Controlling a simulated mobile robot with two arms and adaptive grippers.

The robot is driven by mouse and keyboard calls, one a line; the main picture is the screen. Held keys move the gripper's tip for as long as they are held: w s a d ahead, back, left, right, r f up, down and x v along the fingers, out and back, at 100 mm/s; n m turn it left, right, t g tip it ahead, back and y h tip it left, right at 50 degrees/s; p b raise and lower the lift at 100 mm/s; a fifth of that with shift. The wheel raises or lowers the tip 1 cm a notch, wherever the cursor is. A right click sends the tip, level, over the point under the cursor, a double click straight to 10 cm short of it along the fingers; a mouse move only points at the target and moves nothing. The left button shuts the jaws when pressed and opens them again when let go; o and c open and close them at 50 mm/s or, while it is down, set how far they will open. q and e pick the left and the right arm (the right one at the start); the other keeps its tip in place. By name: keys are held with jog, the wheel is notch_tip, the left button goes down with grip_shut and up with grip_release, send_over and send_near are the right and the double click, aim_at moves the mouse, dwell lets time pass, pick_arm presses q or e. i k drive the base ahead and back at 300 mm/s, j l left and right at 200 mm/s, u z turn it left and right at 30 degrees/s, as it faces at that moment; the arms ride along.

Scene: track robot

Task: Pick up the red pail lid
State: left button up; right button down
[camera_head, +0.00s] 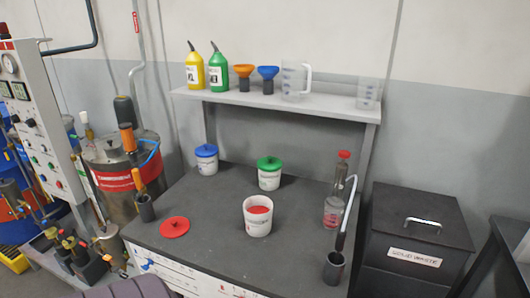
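The red pail lid (174,228) lies flat on the dark bench top (215,200), near its front left edge. It has a small knob on top. An open white pail (257,222) with red contents stands to the right of the lid, apart from it. Neither of my grippers shows in the head view.
A blue-lidded pail (206,167) and a green-lidded pail (269,179) stand farther back. A dark cup with an orange-handled tool (145,209) is left of the lid. A bottle (332,208) and a holder (333,268) with a curved metal tool stand at right. A shelf (225,97) overhangs the back.

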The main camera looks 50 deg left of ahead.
aim_at(174, 227)
jog(key=u, duration=1.65)
